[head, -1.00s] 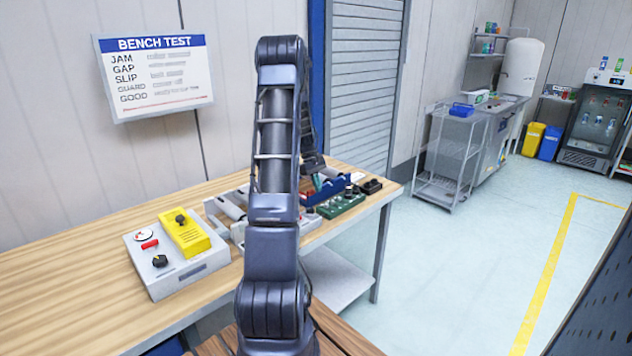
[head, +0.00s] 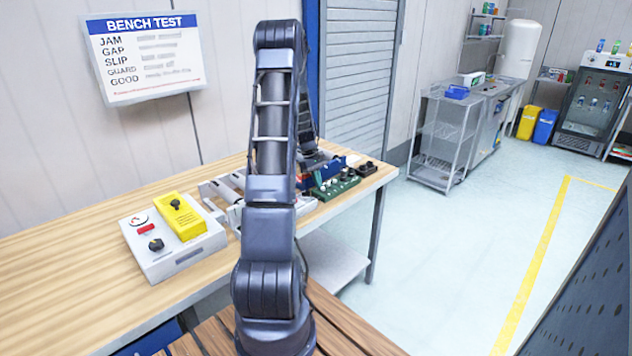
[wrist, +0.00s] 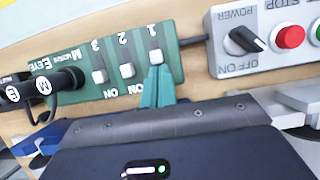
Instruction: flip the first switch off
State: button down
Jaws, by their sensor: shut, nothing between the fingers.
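The green switch panel (wrist: 181,66) fills the upper middle of the wrist view, seen upside down. It carries white switches labelled 1, 2 and 3. Switch 1 (wrist: 156,56) is at the panel's right; switch 2 (wrist: 127,70) and switch 3 (wrist: 99,76) are to its left. My gripper (wrist: 157,75) is shut and empty, its teal fingertips right at the near side of switch 1. I cannot tell whether they touch it. The ON mark by switch 1 is hidden by the fingers.
A grey box with a power knob (wrist: 243,40) and red stop button (wrist: 290,37) is right of the panel. Black plugs (wrist: 45,85) are on its left. A grey control box (head: 190,262) with a yellow unit (head: 184,222) stands on the bench's left.

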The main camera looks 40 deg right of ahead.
jog(key=shift+s, duration=0.55)
jog(key=v, duration=1)
jog(key=shift+w, duration=0.15)
